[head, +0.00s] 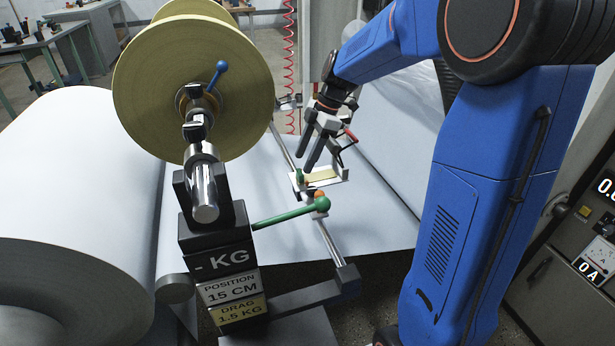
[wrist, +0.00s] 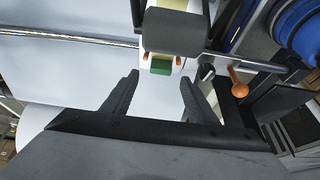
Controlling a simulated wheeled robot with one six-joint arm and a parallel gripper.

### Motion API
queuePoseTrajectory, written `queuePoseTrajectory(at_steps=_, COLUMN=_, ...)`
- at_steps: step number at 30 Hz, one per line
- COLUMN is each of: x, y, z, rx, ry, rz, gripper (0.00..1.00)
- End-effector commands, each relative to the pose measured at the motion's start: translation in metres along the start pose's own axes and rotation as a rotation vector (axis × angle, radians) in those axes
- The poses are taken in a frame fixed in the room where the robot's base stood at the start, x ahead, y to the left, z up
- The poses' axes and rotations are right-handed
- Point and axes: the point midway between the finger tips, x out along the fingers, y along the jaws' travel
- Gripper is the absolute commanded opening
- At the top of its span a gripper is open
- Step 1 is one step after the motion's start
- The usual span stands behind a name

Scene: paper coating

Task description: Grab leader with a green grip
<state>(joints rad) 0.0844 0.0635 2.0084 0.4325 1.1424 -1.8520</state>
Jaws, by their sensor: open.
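The green grip (wrist: 160,67) of the leader shows in the wrist view as a small green block at the end of a pale strip, below a dark roller. My gripper (wrist: 160,78) is open, its two fingers on either side of the line to the green grip, with nothing between them that I can see held. In the head view my gripper (head: 320,157) points down just above a small white holder (head: 335,180). A small green piece (head: 300,176) sits at the holder's left end. Contact between fingers and grip cannot be told.
A dark roller (wrist: 173,32) lies just beyond the grip. An orange-knobbed lever (wrist: 238,88) stands to the right. In the head view a large yellowish reel (head: 150,75), a green-handled lever (head: 285,214) and a metal rail (head: 328,240) are close by.

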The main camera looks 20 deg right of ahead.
Motion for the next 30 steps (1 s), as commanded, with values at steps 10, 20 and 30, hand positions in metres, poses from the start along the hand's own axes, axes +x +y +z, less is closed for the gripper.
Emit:
queuePoseTrajectory(at_steps=10, x=0.042, y=-0.001, z=0.001, rx=0.0, ry=0.0, rz=-0.001, gripper=0.53)
queuePoseTrajectory(at_steps=20, x=0.044, y=-0.001, z=0.001, rx=0.0, ry=0.0, rz=0.0, gripper=0.41)
queuePoseTrajectory(at_steps=30, x=0.043, y=-0.001, z=0.001, rx=0.0, ry=0.0, rz=0.0, gripper=0.09)
